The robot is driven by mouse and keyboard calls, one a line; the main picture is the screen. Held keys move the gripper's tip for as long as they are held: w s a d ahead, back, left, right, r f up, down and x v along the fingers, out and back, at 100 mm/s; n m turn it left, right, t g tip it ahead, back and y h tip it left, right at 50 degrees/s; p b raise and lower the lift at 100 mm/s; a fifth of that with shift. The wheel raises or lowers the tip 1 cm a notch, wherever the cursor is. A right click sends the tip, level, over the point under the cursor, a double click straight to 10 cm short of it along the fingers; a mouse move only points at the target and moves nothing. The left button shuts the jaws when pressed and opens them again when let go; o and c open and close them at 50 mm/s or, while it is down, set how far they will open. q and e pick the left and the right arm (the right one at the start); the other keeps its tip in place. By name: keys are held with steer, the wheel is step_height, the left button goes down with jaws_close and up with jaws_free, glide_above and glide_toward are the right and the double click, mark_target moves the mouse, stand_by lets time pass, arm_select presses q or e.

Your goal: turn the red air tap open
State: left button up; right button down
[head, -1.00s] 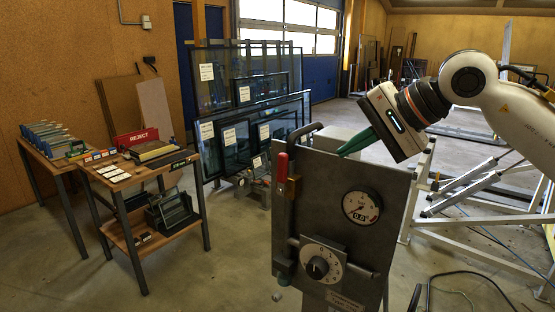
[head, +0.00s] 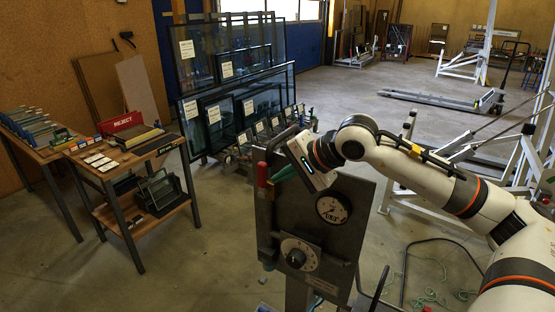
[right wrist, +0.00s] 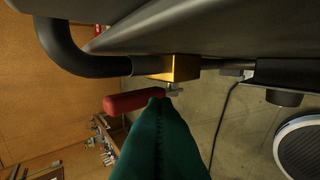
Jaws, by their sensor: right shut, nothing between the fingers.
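The red air tap (head: 262,175) is a red lever on a brass body at the upper left edge of the grey control panel (head: 316,245). In the head view the lever stands upright. In the right wrist view the red lever (right wrist: 131,103) points left from the brass body (right wrist: 181,68), which sits on a dark pipe. My right gripper (head: 273,181) is shut and empty, its green fingertips right beside the lever. In the right wrist view the fingertips (right wrist: 160,100) overlap the lever's inner end; I cannot tell whether they touch. My left gripper is out of view.
The panel carries a round gauge (head: 333,208) and a black rotary knob (head: 296,258). A bent black pipe (head: 282,140) rises at its top left. Racked glass frames (head: 240,110) stand behind, and a work table with a REJECT sign (head: 120,123) stands to the left.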

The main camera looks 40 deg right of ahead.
steer(key=shift+w+a+p, duration=0.25)
steer(key=shift+w+p, duration=0.1)
steer(key=shift+w, duration=0.25)
steer(key=shift+r, duration=0.1)
steer(key=shift+w+a+r, duration=0.15)
steer(key=shift+w+a, duration=0.05)
steer(key=shift+w, duration=0.25)
steer(key=shift+r, duration=0.25)
